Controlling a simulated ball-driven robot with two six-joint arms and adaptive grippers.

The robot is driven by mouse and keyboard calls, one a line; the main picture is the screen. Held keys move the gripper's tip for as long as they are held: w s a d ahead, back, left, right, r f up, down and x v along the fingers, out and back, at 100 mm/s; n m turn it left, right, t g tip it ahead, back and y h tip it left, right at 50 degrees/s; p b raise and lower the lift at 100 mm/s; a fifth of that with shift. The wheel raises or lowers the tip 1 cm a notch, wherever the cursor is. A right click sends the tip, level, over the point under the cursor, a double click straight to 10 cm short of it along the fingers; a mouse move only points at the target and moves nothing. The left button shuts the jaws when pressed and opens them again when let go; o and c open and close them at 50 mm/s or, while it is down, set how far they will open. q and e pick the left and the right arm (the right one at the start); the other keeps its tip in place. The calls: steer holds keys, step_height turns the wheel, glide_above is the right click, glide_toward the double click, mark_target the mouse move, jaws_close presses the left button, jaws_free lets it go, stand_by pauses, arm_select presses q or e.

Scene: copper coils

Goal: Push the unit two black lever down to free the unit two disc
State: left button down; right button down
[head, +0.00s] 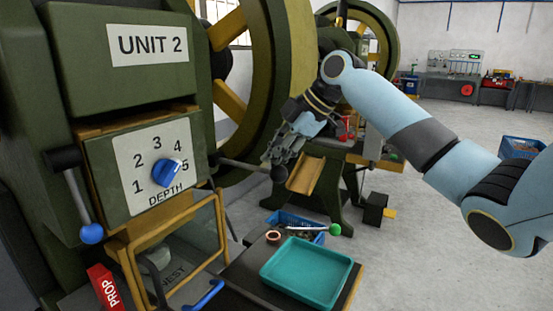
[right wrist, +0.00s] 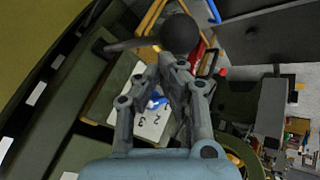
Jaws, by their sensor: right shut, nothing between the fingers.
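The unit two machine (head: 75,65) is a green press at the left of the head view, with a "UNIT 2" label. Its black lever (head: 245,165) sticks out to the right, roughly level with a slight droop, and ends in a black ball. The lever also shows near the top of the right wrist view (right wrist: 135,44). My right gripper (head: 275,155) is shut and empty, its tips just above the ball; in the right wrist view its tips (right wrist: 172,62) are close to the ball. I cannot tell whether they touch. I cannot make out the disc. My left gripper is out of view.
A blue depth knob (head: 166,173) and a blue-ended lever (head: 91,233) are on the machine's front. Below are a guarded "NEST" opening (head: 170,262), a red prop (head: 104,287) and a teal tray (head: 308,268) beside a small copper ring (head: 273,236). Open floor lies right.

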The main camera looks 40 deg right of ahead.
steer(key=shift+s+f+b, duration=0.15)
steer(key=shift+f+b, duration=0.25)
steer(key=shift+f, duration=0.8)
stand_by(0.7)
stand_by(0.5)
steer(key=shift+w+r+p, duration=0.2)
steer(key=shift+r+p, duration=0.95)
steer(key=shift+r, duration=0.2)
steer(key=shift+w+r+p, duration=0.2)
steer(key=shift+r+p, duration=0.9)
steer(key=shift+r, duration=0.2)
steer(key=r+p, duration=0.4)
steer(key=r, duration=0.1)
steer(key=shift+w+a, duration=0.25)
steer(key=shift+w, duration=0.1)
